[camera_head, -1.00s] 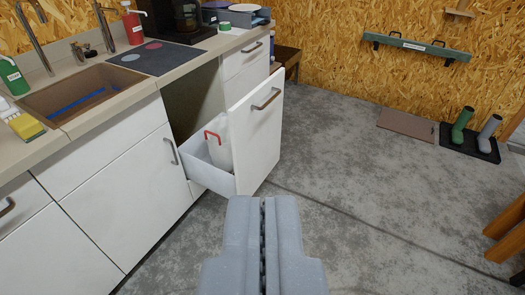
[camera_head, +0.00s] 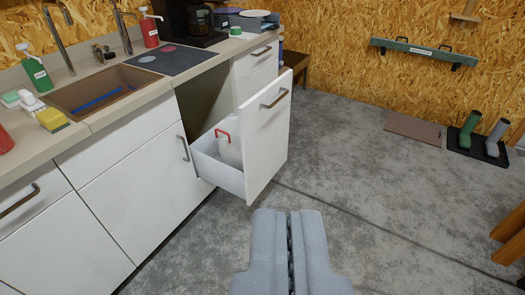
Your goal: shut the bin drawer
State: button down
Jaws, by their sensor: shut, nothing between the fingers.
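The bin drawer (camera_head: 266,142) is pulled out from the white counter unit. Its tall white front stands clear of the cabinet and carries a bar handle (camera_head: 274,98) near the top. Inside the drawer is a whitish bin or bag (camera_head: 229,153) with a red handle (camera_head: 222,134). My gripper (camera_head: 289,214) is shut and empty. In the picture it lies below and slightly right of the drawer front, apart from it, above the concrete floor.
The counter (camera_head: 95,115) holds a sink (camera_head: 100,90), soap bottles and a coffee machine (camera_head: 188,18). A closed cabinet door (camera_head: 140,190) is left of the drawer. The concrete floor (camera_head: 370,180) right of the drawer is open. Boots (camera_head: 470,128) stand on a tray far right.

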aim_at(264, 119)
jog(key=k, duration=1.1)
jog(key=u, duration=0.6)
jog(key=i, duration=2.35)
jog(key=z, duration=0.45)
